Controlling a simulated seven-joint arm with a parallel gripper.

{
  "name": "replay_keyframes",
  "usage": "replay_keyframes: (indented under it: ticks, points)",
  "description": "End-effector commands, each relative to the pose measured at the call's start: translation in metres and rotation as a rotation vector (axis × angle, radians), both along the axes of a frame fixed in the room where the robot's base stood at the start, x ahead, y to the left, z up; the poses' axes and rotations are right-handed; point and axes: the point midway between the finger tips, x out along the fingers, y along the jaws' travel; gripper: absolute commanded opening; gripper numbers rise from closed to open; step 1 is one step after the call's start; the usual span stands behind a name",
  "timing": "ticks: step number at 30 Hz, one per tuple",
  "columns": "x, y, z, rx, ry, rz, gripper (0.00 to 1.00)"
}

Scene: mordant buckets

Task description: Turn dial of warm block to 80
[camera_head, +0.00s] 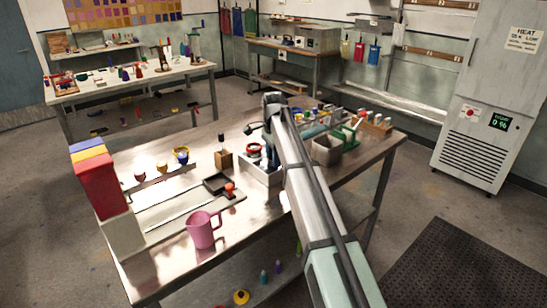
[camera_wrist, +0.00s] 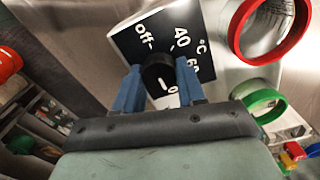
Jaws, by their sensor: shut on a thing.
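The warm block (camera_head: 258,176) is a pale box on the near table, partly hidden by my arm. In the wrist view its black dial plate (camera_wrist: 128,42) carries white marks "off", "40", "60" and "°C"; other marks are partly covered. The round black dial (camera_wrist: 158,70) is between the two blue fingers of my gripper (camera_wrist: 158,88), which is shut on it. A short white line shows on the dial, but I cannot tell which number it indicates. In the head view the fingers are at the block, mostly hidden behind my arm.
A red-rimmed ring (camera_wrist: 303,20) and a green-rimmed ring (camera_wrist: 281,106) are right of the dial plate in the wrist view. A pink jug (camera_head: 203,230), a black tray (camera_head: 217,184) and a grey bin (camera_head: 327,153) stand on the table around the block.

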Motion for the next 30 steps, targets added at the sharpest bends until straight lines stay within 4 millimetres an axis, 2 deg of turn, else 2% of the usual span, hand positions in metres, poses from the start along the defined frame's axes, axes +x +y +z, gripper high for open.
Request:
replay_keyframes:
  ticks: [8,9,16,25,30]
  points:
    - [0.0,0.0,0.0,0.001,-0.001,-0.002,0.09]
    - [0.0,0.0,0.0,0.001,-0.001,-0.002,0.43]
    - [0.0,0.0,0.0,0.0,0.0,-0.001,0.65]
    - [0.0,0.0,0.002,0.0,0.0,0.0,0.65]
    - [0.001,0.0,0.019,0.0,-0.002,0.0,0.65]
